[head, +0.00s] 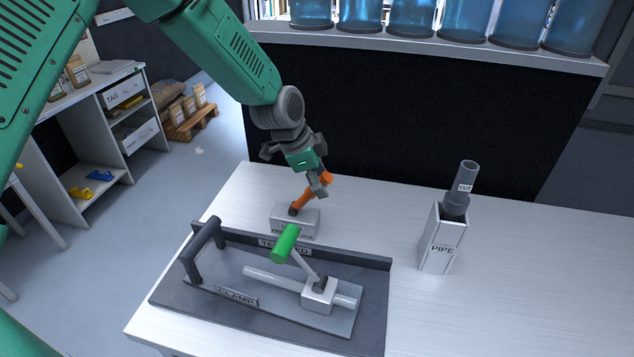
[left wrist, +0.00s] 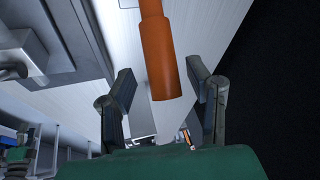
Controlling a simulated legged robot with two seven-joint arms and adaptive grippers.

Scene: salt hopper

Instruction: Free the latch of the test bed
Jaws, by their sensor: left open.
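The test bed (head: 370,310) is a dark grey tray on the white bench. It carries a labelled clamp plate with a green-handled lever (head: 286,243), a pale rod and a small block. Behind its back rail a pale block (head: 296,222) bears a tilted lever with an orange handle (head: 306,197); the block's label is unreadable. My left gripper (head: 316,181) is at the upper end of the orange handle. In the left wrist view the handle (left wrist: 159,60) reaches between the open fingers (left wrist: 166,90), with gaps on both sides. My right gripper is out of view.
A grey holder (head: 441,245) marked PIPE, with a dark tube (head: 460,187) in it, stands to the right. A shelf with blue containers (head: 411,18) runs along the back above a black panel. The right part of the bench is clear.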

